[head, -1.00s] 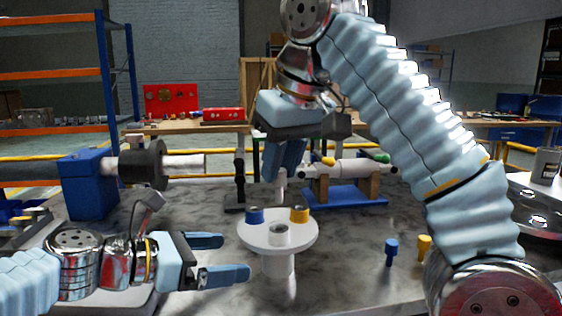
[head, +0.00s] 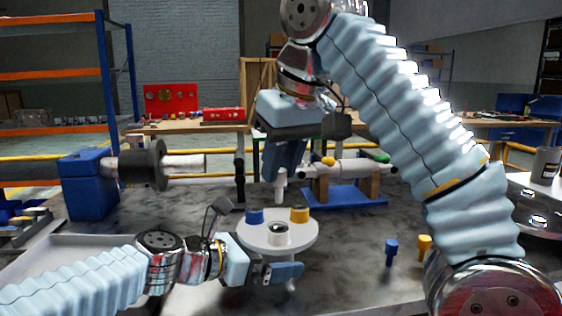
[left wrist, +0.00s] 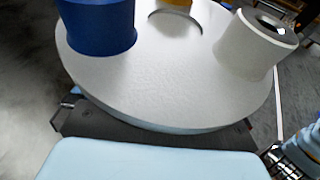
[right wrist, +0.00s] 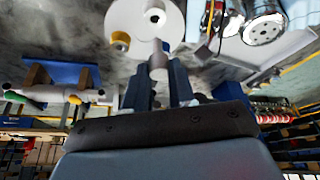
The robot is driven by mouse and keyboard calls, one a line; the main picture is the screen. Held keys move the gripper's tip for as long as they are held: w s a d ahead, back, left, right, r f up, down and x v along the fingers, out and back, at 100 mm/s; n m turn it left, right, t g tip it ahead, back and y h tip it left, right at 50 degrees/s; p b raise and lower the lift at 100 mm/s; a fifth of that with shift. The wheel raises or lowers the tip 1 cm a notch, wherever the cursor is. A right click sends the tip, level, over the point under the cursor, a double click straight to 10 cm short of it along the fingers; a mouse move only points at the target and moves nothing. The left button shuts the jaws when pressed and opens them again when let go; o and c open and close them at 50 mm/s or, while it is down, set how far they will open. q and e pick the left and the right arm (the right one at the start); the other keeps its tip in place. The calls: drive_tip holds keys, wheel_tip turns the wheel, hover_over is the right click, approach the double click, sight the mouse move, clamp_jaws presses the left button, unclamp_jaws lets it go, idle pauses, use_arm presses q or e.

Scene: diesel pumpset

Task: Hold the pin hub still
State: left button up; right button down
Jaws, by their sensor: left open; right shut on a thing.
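The pin hub (head: 252,236) is a white round disc on a post, standing upright on the table. Its top carries a blue socket (head: 254,216), a yellow socket (head: 299,215) and a white socket (head: 278,235). My left gripper (head: 290,271) is open at post height, just under the disc's near side. The disc (left wrist: 175,75) hides its fingers in the left wrist view, so I cannot tell whether they touch the post. My right gripper (head: 285,172) is shut on a whitish pin (head: 281,188), pointing down above the hub's far side. The pin (right wrist: 158,62) also shows in the right wrist view.
A blue peg (head: 391,252) and a yellow peg (head: 424,245) stand on the table to the right. A blue stand with a white cylinder (head: 350,166) is behind the hub. A blue machine block (head: 88,185) stands at left. A pale tray (head: 60,262) lies at the left front.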

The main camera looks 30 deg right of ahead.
use_arm(q)
drive_tip(key=c, duration=0.3)
idle(0.5)
drive_tip(key=shift+c, duration=0.3)
clamp_jaws()
idle(0.3)
idle(0.5)
